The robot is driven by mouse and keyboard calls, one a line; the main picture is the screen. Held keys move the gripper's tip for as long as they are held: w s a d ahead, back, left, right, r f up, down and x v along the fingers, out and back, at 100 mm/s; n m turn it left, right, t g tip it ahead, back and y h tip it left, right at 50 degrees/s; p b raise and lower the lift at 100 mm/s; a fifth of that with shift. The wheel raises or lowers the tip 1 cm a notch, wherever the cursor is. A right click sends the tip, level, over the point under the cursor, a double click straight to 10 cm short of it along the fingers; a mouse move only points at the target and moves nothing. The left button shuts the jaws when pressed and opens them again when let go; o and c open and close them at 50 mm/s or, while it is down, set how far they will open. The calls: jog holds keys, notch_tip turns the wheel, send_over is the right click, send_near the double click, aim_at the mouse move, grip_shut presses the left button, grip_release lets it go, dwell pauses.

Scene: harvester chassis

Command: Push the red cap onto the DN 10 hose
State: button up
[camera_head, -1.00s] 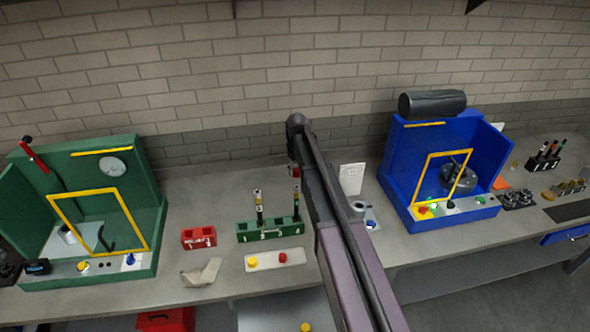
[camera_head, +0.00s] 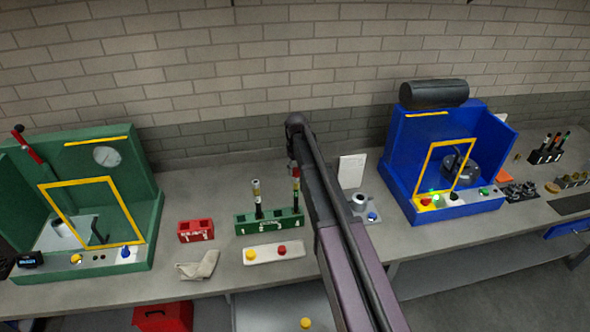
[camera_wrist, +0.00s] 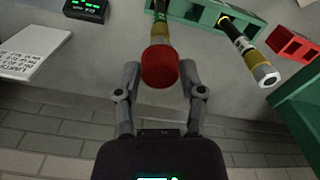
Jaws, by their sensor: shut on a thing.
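The red cap (camera_wrist: 160,67) is between the fingers of my gripper (camera_wrist: 160,76) in the wrist view, and the gripper is shut on it. The cap covers the end of an upright hose (camera_wrist: 162,24) with a yellow-green band. In the head view the cap (camera_head: 295,173) shows at the top of the right hose (camera_head: 296,196) in the green rack (camera_head: 270,224). How deep the cap sits cannot be told. In the head view my arm hides most of the gripper.
A second hose (camera_head: 257,199) without a cap stands left in the rack. A white tray (camera_head: 265,252) with a yellow and a red cap lies in front. A red block (camera_head: 196,231), a cloth (camera_head: 198,265), a green test stand (camera_head: 150,225) and a blue one (camera_head: 400,190) surround it.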

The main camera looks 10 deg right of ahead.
jog(key=shift+f+b, duration=1.5)
dwell(0.3)
jog(key=o, duration=0.8)
jog(key=shift+c, duration=0.2)
jog(key=s+f+m+b, duration=0.1)
jog(key=s+f+b, duration=0.3)
jog(key=s, duration=0.5)
jog(key=s+f+m+b, duration=0.1)
jog(key=s+f+b, duration=0.4)
jog(key=s, duration=0.5)
jog(key=s+f+m+b, duration=0.1)
jog(key=s+f+b, duration=0.3)
jog(key=s, duration=0.6)
jog(key=shift+a+f+m, duration=0.15)
jog(key=shift+f+m, duration=0.1)
jog(key=shift+m, duration=0.05)
